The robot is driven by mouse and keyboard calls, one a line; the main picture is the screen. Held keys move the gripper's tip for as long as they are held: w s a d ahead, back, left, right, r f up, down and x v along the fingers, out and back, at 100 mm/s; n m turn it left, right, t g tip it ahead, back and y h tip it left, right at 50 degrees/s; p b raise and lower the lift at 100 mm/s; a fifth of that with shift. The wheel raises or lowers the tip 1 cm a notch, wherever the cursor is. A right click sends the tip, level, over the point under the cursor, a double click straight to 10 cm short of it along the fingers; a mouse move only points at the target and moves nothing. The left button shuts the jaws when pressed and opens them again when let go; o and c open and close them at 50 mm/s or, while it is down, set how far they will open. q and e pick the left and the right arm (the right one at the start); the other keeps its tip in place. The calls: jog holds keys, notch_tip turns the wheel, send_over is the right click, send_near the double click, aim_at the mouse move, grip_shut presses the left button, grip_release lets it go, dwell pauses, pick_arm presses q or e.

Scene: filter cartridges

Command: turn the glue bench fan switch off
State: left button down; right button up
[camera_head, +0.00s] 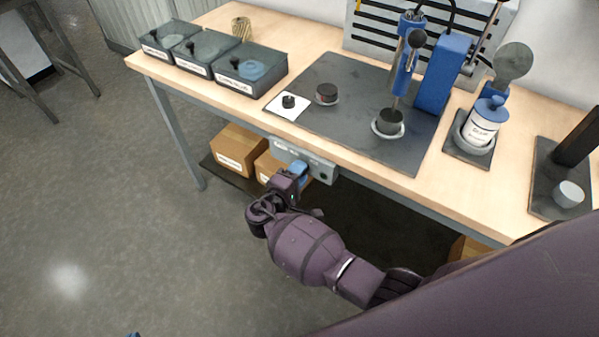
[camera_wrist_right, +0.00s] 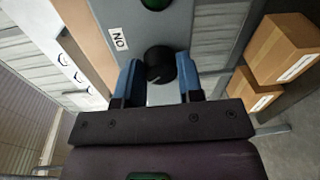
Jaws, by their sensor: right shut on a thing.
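The switch panel (camera_head: 322,172) is a grey box under the front edge of the workbench, and it fills the middle of the right wrist view (camera_wrist_right: 188,22). A round black knob (camera_wrist_right: 160,62) sits on it beside a white label (camera_wrist_right: 119,39) that reads ON, upside down here. A green part (camera_wrist_right: 155,3) shows at the top edge. My right gripper (camera_wrist_right: 160,76) has its blue fingers on both sides of the knob and is shut on it. In the head view my right gripper (camera_head: 298,170) is at the panel and hides the knob. My left gripper is not recognisable in view.
The wooden bench (camera_head: 230,108) holds dark bins (camera_head: 250,70), a dark mat (camera_head: 340,118) with a blue press (camera_head: 405,60), and a white jar (camera_head: 484,125). Cardboard boxes (camera_head: 238,150) stand on the shelf below.

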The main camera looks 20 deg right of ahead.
jog(key=shift+n, duration=0.3)
dwell(0.4)
jog(key=o, duration=0.9)
